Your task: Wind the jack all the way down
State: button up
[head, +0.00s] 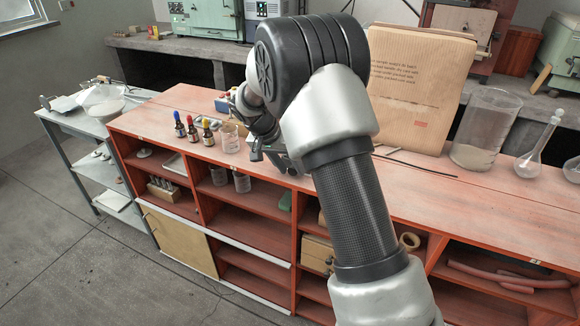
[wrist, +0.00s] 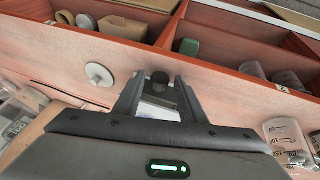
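In the wrist view my gripper (wrist: 160,88) points at a small dark round knob (wrist: 160,78), which sits between and just past its fingertips. The two fingers stand apart, with what looks like a gap on each side of the knob. A pale piece (wrist: 158,111) shows between the fingers, perhaps part of the jack; most of the jack is hidden, so its height cannot be told. In the head view my gripper (head: 282,160) is low over the bench, largely covered by my arm, and the jack cannot be made out there.
The red bench top (head: 480,190) carries dropper bottles (head: 193,130) and a beaker (head: 229,138) left of my gripper. A cardboard package (head: 415,90), a large glass jar (head: 483,130) and a flask (head: 532,158) stand to the right. A white disc (wrist: 98,74) lies near my fingers.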

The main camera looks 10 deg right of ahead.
jog(key=shift+o, duration=0.2)
jog(key=shift+r, duration=0.1)
jog(key=p+v, duration=0.1)
jog(key=v, duration=1.6)
jog(key=shift+p, duration=0.35)
jog(key=shift+a, duration=0.1)
